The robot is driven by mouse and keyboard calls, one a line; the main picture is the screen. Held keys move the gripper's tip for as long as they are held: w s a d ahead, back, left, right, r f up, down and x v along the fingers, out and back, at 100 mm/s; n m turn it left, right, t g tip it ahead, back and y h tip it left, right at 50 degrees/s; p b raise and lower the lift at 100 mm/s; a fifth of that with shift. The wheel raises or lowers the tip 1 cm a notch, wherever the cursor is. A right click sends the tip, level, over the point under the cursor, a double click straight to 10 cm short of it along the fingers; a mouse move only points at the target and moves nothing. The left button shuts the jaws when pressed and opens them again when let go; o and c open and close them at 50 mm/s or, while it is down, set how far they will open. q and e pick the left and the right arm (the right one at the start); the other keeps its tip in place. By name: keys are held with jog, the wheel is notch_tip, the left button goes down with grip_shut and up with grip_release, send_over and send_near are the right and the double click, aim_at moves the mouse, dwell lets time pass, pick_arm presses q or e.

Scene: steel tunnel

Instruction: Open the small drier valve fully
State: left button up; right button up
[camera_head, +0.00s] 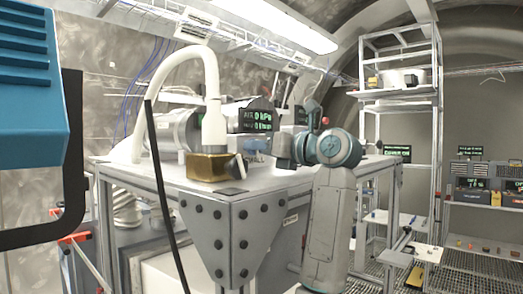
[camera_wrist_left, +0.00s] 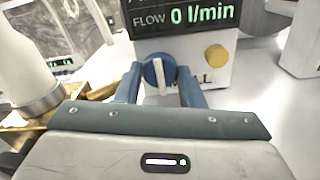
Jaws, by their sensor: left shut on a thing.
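The small drier valve is a round blue knob (camera_wrist_left: 158,73) with a white stripe, on the front of a white housing marked with letters ending in "LL". In the left wrist view the stripe stands nearly upright. My left gripper (camera_wrist_left: 158,80) has one blue finger on each side of the knob and is shut on it. In the head view my left gripper (camera_head: 268,148) reaches the housing (camera_head: 253,160) on the bench, and the knob is hidden there. A display (camera_wrist_left: 182,17) above the knob reads "FLOW 0 l/min". My right gripper is not in view.
A yellow round button (camera_wrist_left: 217,57) sits right of the knob. A thick white hose (camera_head: 212,90) runs down to a brass block (camera_head: 212,167) left of the housing. The bench (camera_head: 150,180) carries more equipment behind. Metal shelves (camera_head: 400,92) stand at the right.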

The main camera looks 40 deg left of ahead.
pick_arm(q)
jog(key=n+b, duration=0.2)
jog(key=b, duration=0.1)
jog(key=shift+f, duration=0.2)
jog(key=n+b, duration=0.2)
jog(key=n, duration=0.1)
jog(key=shift+r, duration=0.1)
jog(key=shift+r+n+b, duration=0.1)
jog(key=shift+n+b, duration=0.2)
jog(key=shift+n, duration=0.3)
jog(key=o, duration=1)
jog(key=shift+d, duration=0.1)
